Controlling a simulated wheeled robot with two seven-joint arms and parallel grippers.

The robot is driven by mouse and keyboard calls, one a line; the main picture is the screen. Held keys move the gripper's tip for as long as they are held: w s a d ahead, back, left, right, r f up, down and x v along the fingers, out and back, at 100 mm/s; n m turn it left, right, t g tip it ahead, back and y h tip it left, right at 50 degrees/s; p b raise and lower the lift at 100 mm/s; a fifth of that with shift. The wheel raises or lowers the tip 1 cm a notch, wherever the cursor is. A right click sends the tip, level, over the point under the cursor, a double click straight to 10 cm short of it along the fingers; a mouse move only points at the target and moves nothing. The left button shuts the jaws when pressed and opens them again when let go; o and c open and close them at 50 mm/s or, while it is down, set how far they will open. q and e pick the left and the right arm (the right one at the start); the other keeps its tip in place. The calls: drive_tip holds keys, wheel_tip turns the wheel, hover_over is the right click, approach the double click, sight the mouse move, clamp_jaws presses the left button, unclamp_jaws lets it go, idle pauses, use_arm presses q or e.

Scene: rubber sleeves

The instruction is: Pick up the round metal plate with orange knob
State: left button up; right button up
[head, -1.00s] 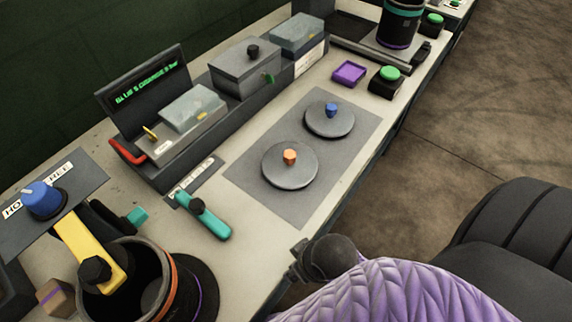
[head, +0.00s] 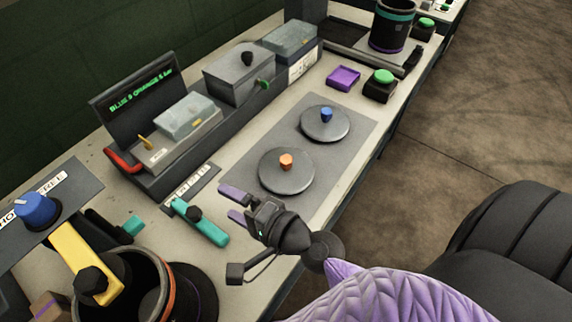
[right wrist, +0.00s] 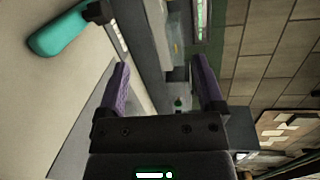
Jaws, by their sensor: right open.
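The round metal plate with the orange knob (head: 287,177) lies flat on a grey mat (head: 355,137) on the bench in the head view. A similar round plate with a blue knob (head: 325,124) lies just behind it. My right gripper (head: 233,203) is open and empty, with purple-tipped fingers. It is above the bench, to the left and in front of the orange-knob plate, apart from it. In the right wrist view the open fingers (right wrist: 165,88) have nothing between them, and no plate is clearly seen there. My left gripper is not in view.
A teal-handled lever (head: 201,222) lies close to my right gripper. A dark pot with a yellow bar (head: 88,262) stands at the lower left. Boxes with a screen (head: 137,97) line the back. A purple tray (head: 343,78) and green button (head: 382,77) are beyond the mat.

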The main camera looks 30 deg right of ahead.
drive_tip(key=w+d+r+m+t+h, duration=0.2)
drive_tip(key=d+m+t+h, duration=0.15)
drive_tip(key=m, duration=0.55)
drive_tip(key=m+g+h, duration=0.5)
drive_tip(key=m+h, duration=0.3)
drive_tip(key=m, duration=0.9)
approach(288, 164)
drive_tip(key=w, duration=0.3)
drive_tip(key=shift+a, duration=0.2)
drive_tip(key=shift+g+h, duration=0.25)
drive_tip(key=b+x, duration=0.1)
drive_tip(key=x, duration=0.2)
drive_tip(key=b+x, duration=0.1)
drive_tip(key=x, duration=0.2)
drive_tip(key=f+b+x, duration=0.1)
drive_tip(key=b+x, duration=0.1)
drive_tip(key=x, duration=0.1)
drive_tip(key=shift+s+d, duration=0.4)
drive_tip(key=shift+w+d, duration=0.1)
drive_tip(key=shift+w, duration=0.25)
clamp_jaws()
